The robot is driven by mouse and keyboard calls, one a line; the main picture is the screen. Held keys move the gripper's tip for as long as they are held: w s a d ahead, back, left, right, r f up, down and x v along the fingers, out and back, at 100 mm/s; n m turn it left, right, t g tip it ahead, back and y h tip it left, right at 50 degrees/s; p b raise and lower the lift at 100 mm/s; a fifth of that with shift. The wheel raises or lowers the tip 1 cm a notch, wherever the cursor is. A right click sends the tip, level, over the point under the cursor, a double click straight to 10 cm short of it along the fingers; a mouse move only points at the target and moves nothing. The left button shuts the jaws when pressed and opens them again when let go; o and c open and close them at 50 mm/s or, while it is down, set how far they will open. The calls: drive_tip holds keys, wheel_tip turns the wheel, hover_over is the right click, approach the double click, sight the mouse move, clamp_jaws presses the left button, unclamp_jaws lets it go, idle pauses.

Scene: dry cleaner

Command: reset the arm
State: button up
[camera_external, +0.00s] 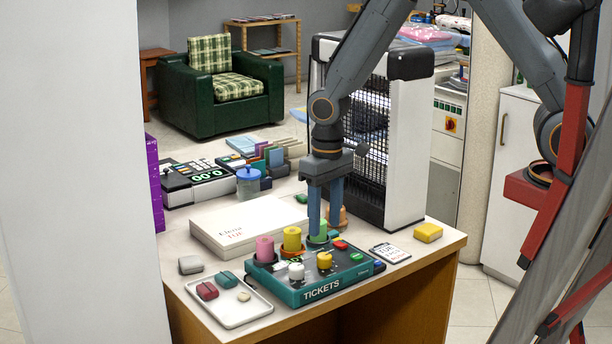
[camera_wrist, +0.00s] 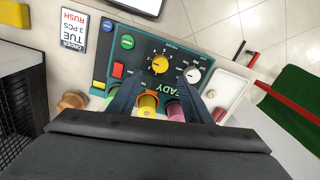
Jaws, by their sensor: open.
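My gripper (camera_external: 325,228) points straight down over the back of the teal TICKETS panel (camera_external: 322,284) on the desk. Its two fingers are apart, with the tips by the green cylinder (camera_external: 319,231) at the panel's back. In the wrist view the open gripper (camera_wrist: 160,92) has its fingers spread over the panel (camera_wrist: 145,48), and the yellow cylinder (camera_wrist: 148,103) and pink cylinder (camera_wrist: 174,111) show between them. I see nothing held. Whether a finger touches the green cylinder, I cannot tell.
Near the arm are a white box (camera_external: 247,223), a black wire rack with white sides (camera_external: 408,140), a white tray (camera_external: 228,312), a ticket card (camera_external: 390,252) and a yellow block (camera_external: 428,232). An orange-brown knob-like object (camera_wrist: 73,100) stands close by. The space above the desk's front is clear.

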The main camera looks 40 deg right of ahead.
drive_tip(key=s+d+r+m+b, duration=0.1)
drive_tip(key=s+d+r+b, duration=0.1)
drive_tip(key=d, duration=1.2)
drive_tip(key=s+d+r+m+t+b, duration=0.1)
drive_tip(key=s+d+r+b, duration=0.1)
drive_tip(key=d, duration=1.3)
drive_tip(key=shift+s+r, duration=0.15)
drive_tip(key=shift+s, duration=0.1)
idle(0.9)
